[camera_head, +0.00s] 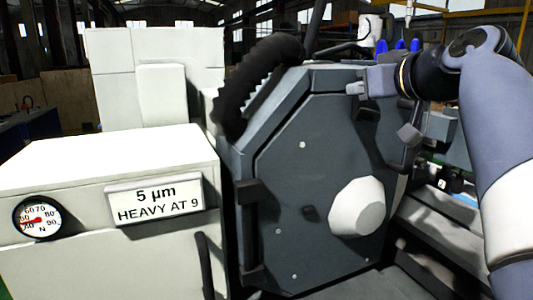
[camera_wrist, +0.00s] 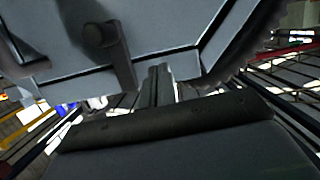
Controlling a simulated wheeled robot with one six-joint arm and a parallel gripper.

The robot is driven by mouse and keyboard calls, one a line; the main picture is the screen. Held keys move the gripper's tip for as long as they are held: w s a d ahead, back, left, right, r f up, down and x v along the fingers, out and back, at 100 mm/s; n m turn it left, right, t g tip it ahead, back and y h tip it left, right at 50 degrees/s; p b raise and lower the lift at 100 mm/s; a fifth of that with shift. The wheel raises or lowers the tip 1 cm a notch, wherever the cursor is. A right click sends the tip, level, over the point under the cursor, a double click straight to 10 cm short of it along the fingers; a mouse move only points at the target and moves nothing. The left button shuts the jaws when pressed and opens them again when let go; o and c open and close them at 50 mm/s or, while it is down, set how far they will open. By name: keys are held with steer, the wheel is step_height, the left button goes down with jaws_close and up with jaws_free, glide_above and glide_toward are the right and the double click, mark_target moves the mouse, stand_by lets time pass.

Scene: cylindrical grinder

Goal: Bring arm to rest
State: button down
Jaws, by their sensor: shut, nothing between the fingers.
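My arm reaches in from the right edge of the head view and bends over the right side of the dark grey grinder housing (camera_head: 290,170). My gripper (camera_head: 362,100) is at the housing's upper right edge in that view. Its small fingers overlap the housing in the picture, and I cannot tell whether they touch it. In the wrist view my gripper (camera_wrist: 158,82) shows as two narrow fingers close together, shut and empty. A grey panel with a dark round-ended lever (camera_wrist: 102,38) fills the top of the wrist view, close beyond the fingers.
A white faceted knob (camera_head: 357,207) sticks out of the housing front. A black corrugated hose (camera_head: 255,80) arches over its top left. A white cabinet (camera_head: 100,180) with a dial gauge (camera_head: 38,218) and a "5 µm HEAVY AT 9" sign (camera_head: 156,201) stands at left. Blue-topped items (camera_head: 398,46) are behind.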

steer(key=r+m+p, duration=0.1)
steer(key=m+p, duration=0.1)
steer(key=p, duration=0.1)
steer(key=r+m+y+p, duration=0.1)
steer(key=p, duration=0.2)
steer(key=r+m+y+p, duration=0.1)
steer(key=m+p, duration=0.1)
steer(key=shift+w+d+r+m+p, duration=0.1)
steer(key=shift+d+r+m+p, duration=0.2)
steer(key=shift+p, duration=0.1)
steer(key=shift+f, duration=0.1)
